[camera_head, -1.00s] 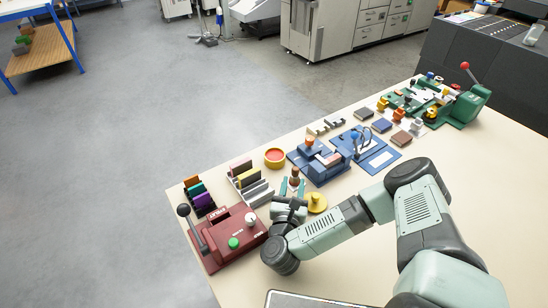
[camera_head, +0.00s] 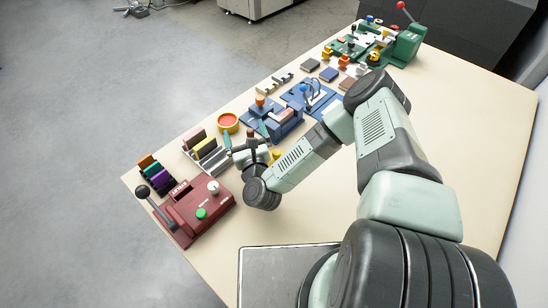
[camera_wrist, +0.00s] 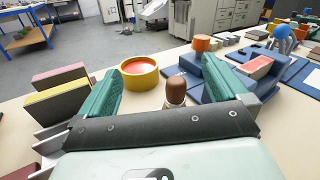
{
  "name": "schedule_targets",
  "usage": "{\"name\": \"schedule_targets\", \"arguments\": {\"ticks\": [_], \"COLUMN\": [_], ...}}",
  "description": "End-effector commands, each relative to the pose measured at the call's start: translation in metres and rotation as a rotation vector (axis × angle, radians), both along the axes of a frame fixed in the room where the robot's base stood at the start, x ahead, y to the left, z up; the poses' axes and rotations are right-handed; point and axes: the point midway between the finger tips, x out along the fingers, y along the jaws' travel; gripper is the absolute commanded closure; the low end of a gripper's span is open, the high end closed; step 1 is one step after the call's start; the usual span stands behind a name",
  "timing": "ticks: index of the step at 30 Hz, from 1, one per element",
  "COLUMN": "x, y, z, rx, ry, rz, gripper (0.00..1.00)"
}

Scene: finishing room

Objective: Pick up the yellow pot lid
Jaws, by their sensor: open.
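The yellow pot lid (camera_head: 277,154) shows only as a small yellow patch in the head view, mostly hidden behind my arm. I cannot make it out in the wrist view. My gripper (camera_head: 245,135) is open, its two teal fingers spread, and it points away from me, to the left of the lid. In the wrist view nothing is gripped between the fingers (camera_wrist: 162,85). A brown-knobbed stamp (camera_wrist: 176,91) stands ahead of the palm, between the finger lines. The open yellow pot (camera_head: 228,122), red inside, stands beyond the fingers; it also shows in the wrist view (camera_wrist: 140,73).
A rack of coloured blocks (camera_head: 207,153) stands left of my gripper, and a dark red machine (camera_head: 195,207) with a lever nearer me. A blue press (camera_head: 274,120) stands close on the right. The tabletop (camera_head: 460,130) is bare at far right.

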Motion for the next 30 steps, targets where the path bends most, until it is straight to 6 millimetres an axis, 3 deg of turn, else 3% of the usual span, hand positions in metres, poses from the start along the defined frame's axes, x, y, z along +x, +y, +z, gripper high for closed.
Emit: {"name": "schedule_targets", "arguments": {"ticks": [1,6,11,17,23,30], "x": [0.018,0.059,0.079,0.095,0.073,0.007], "y": [0.000,-0.005,-0.027,-0.077,-0.100,-0.101], "z": [0.011,0.031,0.042,0.060,0.055,0.056], "rx": [-0.074,-0.388,-0.651,-0.979,-1.203,-1.330], "ry": [-0.021,-0.015,0.031,0.146,0.368,0.671], "rz": [0.075,0.346,0.505,0.639,0.790,1.079], "gripper": [0.00,0.00,0.00,0.00,0.00,0.00]}}
